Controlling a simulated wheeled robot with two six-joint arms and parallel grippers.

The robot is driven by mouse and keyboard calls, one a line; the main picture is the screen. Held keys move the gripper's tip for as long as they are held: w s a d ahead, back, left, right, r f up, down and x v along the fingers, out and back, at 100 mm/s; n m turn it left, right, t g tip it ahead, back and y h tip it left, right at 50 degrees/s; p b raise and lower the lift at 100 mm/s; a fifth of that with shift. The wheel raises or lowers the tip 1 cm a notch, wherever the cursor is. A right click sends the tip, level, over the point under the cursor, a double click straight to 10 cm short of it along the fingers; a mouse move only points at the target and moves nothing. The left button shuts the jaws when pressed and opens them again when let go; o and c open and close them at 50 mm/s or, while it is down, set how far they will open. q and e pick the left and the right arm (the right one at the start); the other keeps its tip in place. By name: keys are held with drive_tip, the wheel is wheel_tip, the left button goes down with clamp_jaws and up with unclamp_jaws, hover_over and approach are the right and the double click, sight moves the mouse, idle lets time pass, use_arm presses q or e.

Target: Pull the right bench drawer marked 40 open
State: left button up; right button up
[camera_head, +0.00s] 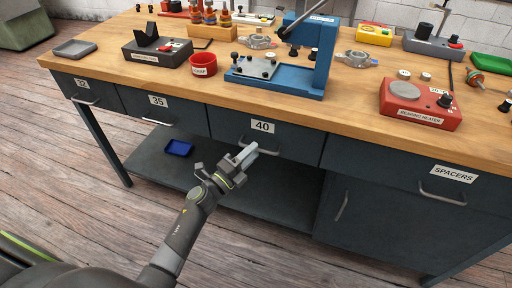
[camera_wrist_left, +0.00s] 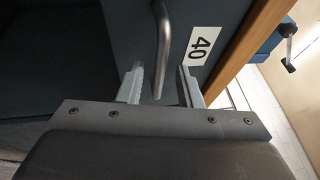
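The drawer marked 40 (camera_head: 290,139) is a dark grey front under the wooden bench top, and it looks closed, flush with its neighbours. Its white label (camera_head: 262,127) sits above a grey bar handle (camera_head: 268,152). My left gripper (camera_head: 247,152) is in front of the drawer at the handle's left part, hiding some of it. In the left wrist view, the label 40 (camera_wrist_left: 205,46) appears sideways. The handle (camera_wrist_left: 164,40) runs down between the two spread fingers of my left gripper (camera_wrist_left: 160,72), with gaps visible on both sides. My right gripper is not in view.
Drawers marked 32 (camera_head: 82,90) and 35 (camera_head: 165,115) are to the left, and a SPACERS drawer (camera_head: 400,175) is to the right. A blue tray (camera_head: 179,148) lies on the lower shelf (camera_head: 150,165). The floor in front is clear.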

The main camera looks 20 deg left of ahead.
use_arm(q)
drive_tip(key=shift+x, duration=1.25)
clamp_jaws()
